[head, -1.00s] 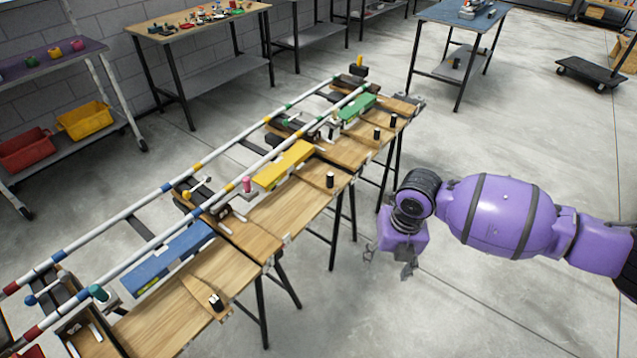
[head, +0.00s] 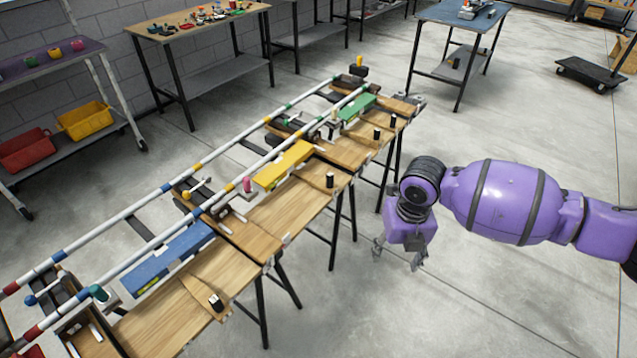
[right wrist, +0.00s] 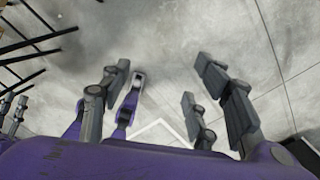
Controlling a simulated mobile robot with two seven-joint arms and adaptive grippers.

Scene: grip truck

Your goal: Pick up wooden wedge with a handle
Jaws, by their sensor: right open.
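A wooden wedge (head: 200,286) with a short black handle lies on the near end of the long wooden bench in the head view. Similar black upright handles stand along the bench's right edge, one by the yellow block (head: 330,181) and others by the green block (head: 377,134); the shapes under them are hard to tell. My right gripper (head: 396,258) is open and empty, pointing down over the bare floor to the right of the bench, apart from it. The right wrist view shows its spread fingers (right wrist: 165,85) with only floor between them. My left gripper is not in view.
Blue (head: 167,258), yellow (head: 283,165) and green (head: 357,107) blocks and striped rails (head: 150,238) run along the bench. A blue-topped table (head: 460,15) stands at the back. A shelf with a yellow bin (head: 85,120) is at left. The floor around my right arm is clear.

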